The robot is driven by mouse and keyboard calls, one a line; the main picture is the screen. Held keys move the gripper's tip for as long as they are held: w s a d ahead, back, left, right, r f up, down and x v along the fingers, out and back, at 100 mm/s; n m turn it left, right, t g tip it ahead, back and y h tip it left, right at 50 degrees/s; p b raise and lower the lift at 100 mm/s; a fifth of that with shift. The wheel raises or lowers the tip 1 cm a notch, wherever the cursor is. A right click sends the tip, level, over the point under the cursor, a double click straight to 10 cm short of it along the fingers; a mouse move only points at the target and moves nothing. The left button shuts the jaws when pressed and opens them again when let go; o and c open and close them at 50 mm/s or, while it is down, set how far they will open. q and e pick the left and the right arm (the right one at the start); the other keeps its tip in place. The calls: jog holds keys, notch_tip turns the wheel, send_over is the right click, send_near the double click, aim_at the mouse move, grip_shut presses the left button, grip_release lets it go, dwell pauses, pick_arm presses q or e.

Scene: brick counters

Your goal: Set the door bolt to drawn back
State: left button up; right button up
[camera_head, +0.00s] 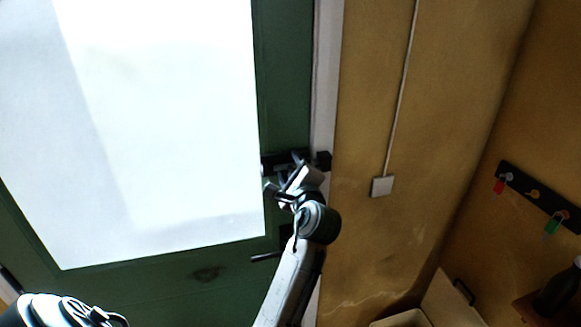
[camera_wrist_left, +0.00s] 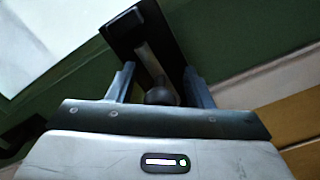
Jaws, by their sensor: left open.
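The green door (camera_head: 285,60) has a large bright pane and a black bolt (camera_head: 271,163) near its right edge. A black keeper (camera_head: 324,160) sits on the pale frame beside it. My left gripper (camera_head: 284,178) is at the bolt, open, and covers part of it. In the left wrist view, the bolt's black plate (camera_wrist_left: 124,28) carries a grey rod and a dark round knob (camera_wrist_left: 160,95). The knob shows between the two open fingers, with no clear grip on it. Whether the rod reaches into the keeper is hidden. My right gripper is not in view.
A dark door handle (camera_head: 264,257) lies below the bolt, left of my arm. A white wall switch (camera_head: 382,186) with a conduit is right of the frame. A key rack (camera_head: 535,191) hangs at the far right. An open box (camera_head: 447,303) and a dark bottle (camera_head: 557,290) are lower right.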

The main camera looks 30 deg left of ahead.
aim_at(274, 170)
pick_arm(q)
jog(key=c, duration=1)
grip_shut()
jog(key=shift+s+a, duration=1.3)
jog(key=shift+s, duration=0.25)
jog(key=shift+w, duration=0.1)
jog(key=o, duration=0.9)
grip_release()
jog(key=shift+o, duration=0.5)
jog(key=shift+a, duration=0.15)
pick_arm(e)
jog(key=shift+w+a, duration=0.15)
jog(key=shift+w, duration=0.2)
